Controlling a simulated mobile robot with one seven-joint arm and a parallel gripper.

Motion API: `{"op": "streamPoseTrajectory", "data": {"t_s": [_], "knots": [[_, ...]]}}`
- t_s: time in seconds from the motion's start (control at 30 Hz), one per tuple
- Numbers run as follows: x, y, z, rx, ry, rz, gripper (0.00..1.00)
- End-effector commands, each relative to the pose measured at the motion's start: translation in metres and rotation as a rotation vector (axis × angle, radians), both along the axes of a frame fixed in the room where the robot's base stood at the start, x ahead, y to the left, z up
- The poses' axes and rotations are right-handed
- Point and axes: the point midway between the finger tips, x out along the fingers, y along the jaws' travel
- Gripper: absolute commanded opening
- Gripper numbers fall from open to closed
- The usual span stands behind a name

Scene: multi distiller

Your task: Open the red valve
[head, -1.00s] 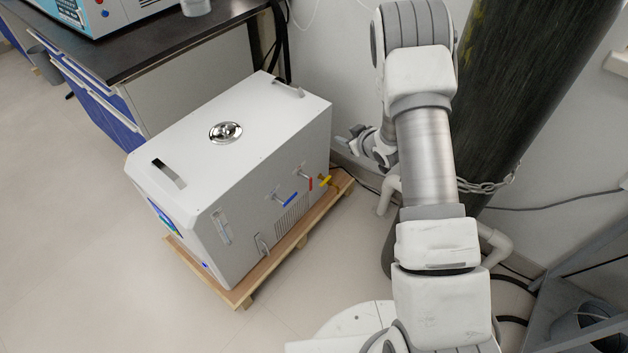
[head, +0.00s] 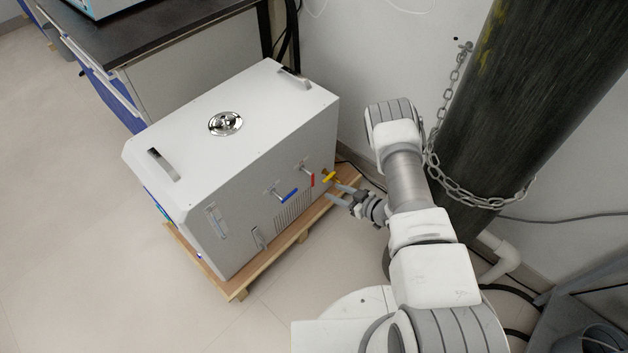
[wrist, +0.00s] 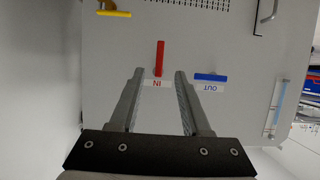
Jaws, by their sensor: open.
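The red valve (head: 312,178) is on the side panel of the white distiller box (head: 233,131), between a blue valve (head: 288,195) and a yellow one (head: 329,176). In the wrist view the red valve handle (wrist: 160,58) stands upright in the picture, beside a label reading "IN". My gripper (head: 333,190) is to the right of the panel in the head view. In the wrist view the two fingers of my gripper (wrist: 160,74) are spread open, with the red handle between and just beyond their tips. Nothing is held. Contact with the handle does not show.
In the wrist view the yellow handle (wrist: 114,14) and the blue handle (wrist: 210,77) lie crosswise. The box stands on a wooden pallet (head: 237,285). A dark gas cylinder (head: 500,100) with a chain (head: 470,200) stands to the right. A bench (head: 170,35) is behind. The floor at left is clear.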

Motion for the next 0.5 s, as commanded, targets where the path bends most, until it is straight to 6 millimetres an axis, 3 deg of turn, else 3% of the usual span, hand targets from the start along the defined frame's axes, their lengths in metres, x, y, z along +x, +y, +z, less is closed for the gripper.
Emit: {"op": "streamPoseTrajectory", "data": {"t_s": [0.5], "knots": [[0.061, 0.062, -0.038, 0.0, -0.002, 0.002, 0.47]]}}
